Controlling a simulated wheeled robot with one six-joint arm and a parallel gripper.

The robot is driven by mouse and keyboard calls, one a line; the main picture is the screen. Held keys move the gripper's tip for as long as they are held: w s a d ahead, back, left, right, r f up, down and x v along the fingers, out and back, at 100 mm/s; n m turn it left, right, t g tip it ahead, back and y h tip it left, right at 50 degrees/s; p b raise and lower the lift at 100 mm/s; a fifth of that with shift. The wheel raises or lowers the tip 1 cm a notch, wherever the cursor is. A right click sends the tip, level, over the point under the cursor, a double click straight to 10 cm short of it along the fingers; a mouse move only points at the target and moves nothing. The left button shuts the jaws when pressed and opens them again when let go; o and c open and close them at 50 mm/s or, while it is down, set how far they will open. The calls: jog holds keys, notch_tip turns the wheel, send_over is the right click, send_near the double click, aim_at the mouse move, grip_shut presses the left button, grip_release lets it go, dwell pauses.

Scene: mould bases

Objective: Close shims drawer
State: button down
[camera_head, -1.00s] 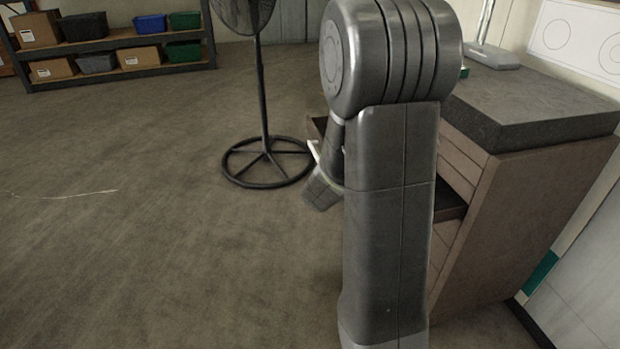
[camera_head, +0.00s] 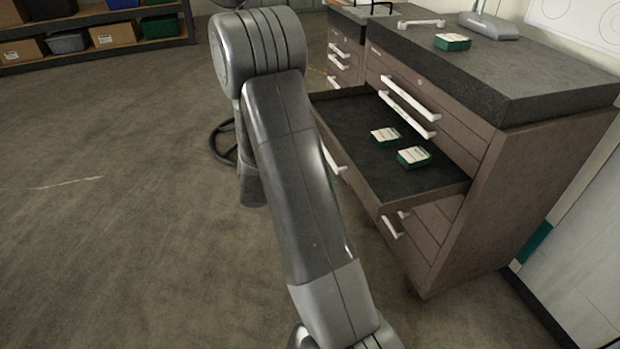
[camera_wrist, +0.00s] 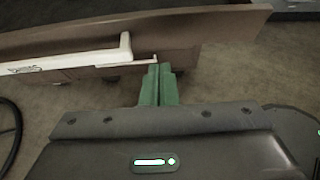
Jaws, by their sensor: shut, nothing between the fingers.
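A drawer (camera_head: 400,180) of the brown cabinet stands pulled open in the head view, with two green-and-white boxes on its dark floor. Its front faces left and is partly hidden behind my arm. In the wrist view a brown drawer front (camera_wrist: 215,28) crosses the top, with a white handle (camera_wrist: 90,58) on it and small lettering at the handle's left that I cannot read. My gripper (camera_wrist: 158,72) is shut and empty, its green fingertips close to this front, just right of the handle's right end. I cannot tell whether they touch it.
The brown cabinet (camera_head: 545,165) has a dark stone top holding another green box (camera_head: 452,41) and a loose white handle-like bar (camera_head: 421,23). Other drawers below and above look shut. A fan's round base (camera_head: 222,145) stands behind my arm. Floor at left is clear up to the shelves (camera_head: 95,48).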

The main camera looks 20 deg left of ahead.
aim_at(430, 165)
jog(key=w+d, duration=0.1)
jog(key=d, duration=0.1)
jog(key=w+d, duration=0.1)
jog(key=d, duration=0.1)
jog(key=shift+w+f, duration=0.3)
jog(key=shift+w, duration=0.05)
jog(key=shift+d, duration=0.1)
jog(key=shift+w, duration=0.1)
jog(key=w+d+b, duration=0.1)
jog(key=w+d, duration=0.4)
jog(key=d, duration=0.2)
jog(key=w+d+b, duration=0.2)
jog(key=w+d, duration=0.3)
jog(key=d, duration=0.3)
jog(key=w+d+b, duration=0.1)
jog(key=w+d, duration=0.4)
jog(key=d, duration=0.3)
jog(key=shift+w+d, duration=0.1)
jog(key=shift+w, duration=0.15)
jog(key=shift+w+d, duration=0.2)
jog(key=shift+d, duration=0.05)
jog(key=shift+w+d+r, duration=0.1)
jog(key=shift+d+r, duration=0.05)
jog(key=shift+r, duration=0.05)
jog(key=shift+r, duration=0.15)
